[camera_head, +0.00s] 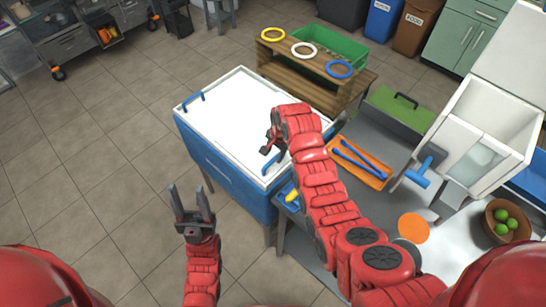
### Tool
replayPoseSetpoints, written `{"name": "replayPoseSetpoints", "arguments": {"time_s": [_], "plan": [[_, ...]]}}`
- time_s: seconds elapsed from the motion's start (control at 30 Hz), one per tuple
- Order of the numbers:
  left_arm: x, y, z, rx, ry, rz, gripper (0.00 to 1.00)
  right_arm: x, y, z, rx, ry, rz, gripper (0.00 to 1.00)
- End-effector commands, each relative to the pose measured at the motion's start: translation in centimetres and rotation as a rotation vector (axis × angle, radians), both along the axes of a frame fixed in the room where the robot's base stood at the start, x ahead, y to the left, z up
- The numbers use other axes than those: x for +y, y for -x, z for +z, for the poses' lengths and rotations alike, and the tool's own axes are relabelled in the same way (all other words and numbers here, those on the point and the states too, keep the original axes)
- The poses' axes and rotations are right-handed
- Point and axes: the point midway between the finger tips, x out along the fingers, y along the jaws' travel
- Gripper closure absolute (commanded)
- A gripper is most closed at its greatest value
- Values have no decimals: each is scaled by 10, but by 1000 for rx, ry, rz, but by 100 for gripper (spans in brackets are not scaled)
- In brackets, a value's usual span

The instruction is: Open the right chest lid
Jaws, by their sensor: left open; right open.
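The blue chest (215,170) stands in the middle, its white top (225,108) closed. One blue handle (190,98) is at the far left of the top. A second blue handle (273,161) is near its right front corner. My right gripper (268,147) is open over the right part of the top, close to that handle. I cannot tell whether it touches the handle, and my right arm hides part of the chest's right side. My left gripper (190,202) is open and empty, pointing up in front of the chest, over the floor.
A grey table right of the chest holds an orange tray (358,170) with blue tongs, a white machine (480,130) and a bowl of limes (507,220). Behind the chest, a wooden rack (312,94) carries rings and a green crate (330,48).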

Motion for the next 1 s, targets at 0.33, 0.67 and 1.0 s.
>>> {"name": "replayPoseSetpoints", "arguments": {"time_s": [0.33, 0.67, 1.0], "plan": [[0, 0, 12, 0, 0, 0, 50, 5, -5, -31, -1, -1, 0, 50], [0, 0, 13, 0, 0, 0, 50, 6, -5, -39, -3, 0, 0, 50], [0, 0, 13, 0, 0, 0, 50, 5, -5, -39, -3, 0, 0, 85]]}}
